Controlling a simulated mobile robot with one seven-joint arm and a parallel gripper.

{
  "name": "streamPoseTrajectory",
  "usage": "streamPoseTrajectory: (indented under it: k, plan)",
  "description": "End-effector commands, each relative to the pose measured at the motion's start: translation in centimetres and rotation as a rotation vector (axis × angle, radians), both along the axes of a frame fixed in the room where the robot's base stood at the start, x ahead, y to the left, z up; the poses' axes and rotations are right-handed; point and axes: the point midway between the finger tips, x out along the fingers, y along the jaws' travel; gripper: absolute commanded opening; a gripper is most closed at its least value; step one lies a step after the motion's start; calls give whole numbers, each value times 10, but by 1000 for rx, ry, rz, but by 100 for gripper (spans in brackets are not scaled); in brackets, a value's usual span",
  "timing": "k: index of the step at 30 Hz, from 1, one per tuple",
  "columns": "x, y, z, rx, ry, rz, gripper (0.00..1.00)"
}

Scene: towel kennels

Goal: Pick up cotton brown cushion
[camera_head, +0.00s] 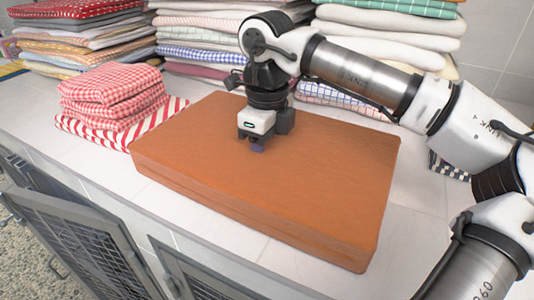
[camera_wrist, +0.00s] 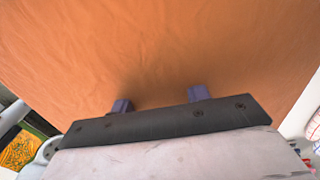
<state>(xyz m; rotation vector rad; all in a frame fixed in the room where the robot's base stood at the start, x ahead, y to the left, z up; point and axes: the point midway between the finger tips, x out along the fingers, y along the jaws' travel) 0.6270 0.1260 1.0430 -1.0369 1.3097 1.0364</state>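The brown cushion (camera_head: 310,160) is a large, flat, thick rectangle lying on the tiled counter. Its orange-brown top fills most of the wrist view (camera_wrist: 150,50). My gripper (camera_head: 257,148) points down over the far middle part of the cushion, its fingertips at or just above the top surface; I cannot tell whether they touch it. In the wrist view its two purple fingertips (camera_wrist: 160,98) stand apart with only the cushion's surface showing beyond them.
Folded red-and-white cloths (camera_head: 110,95) lie at the cushion's left. Tall towel stacks (camera_head: 75,30) line the back, with more behind my arm (camera_head: 390,30). Grey mesh kennel doors (camera_head: 85,235) are below the counter's front edge; one stands open. Bare counter (camera_head: 410,230) shows at the right.

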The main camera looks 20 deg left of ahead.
Motion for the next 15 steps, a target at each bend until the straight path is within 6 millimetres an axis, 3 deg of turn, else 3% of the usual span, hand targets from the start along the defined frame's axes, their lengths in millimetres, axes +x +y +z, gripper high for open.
streamPoseTrajectory:
  k: [1,10,15]
  plan:
    - [0,0,0,0,0,0,38]
    - [0,0,1,1,0,0,0]
    - [0,0,1,1,0,0,0]
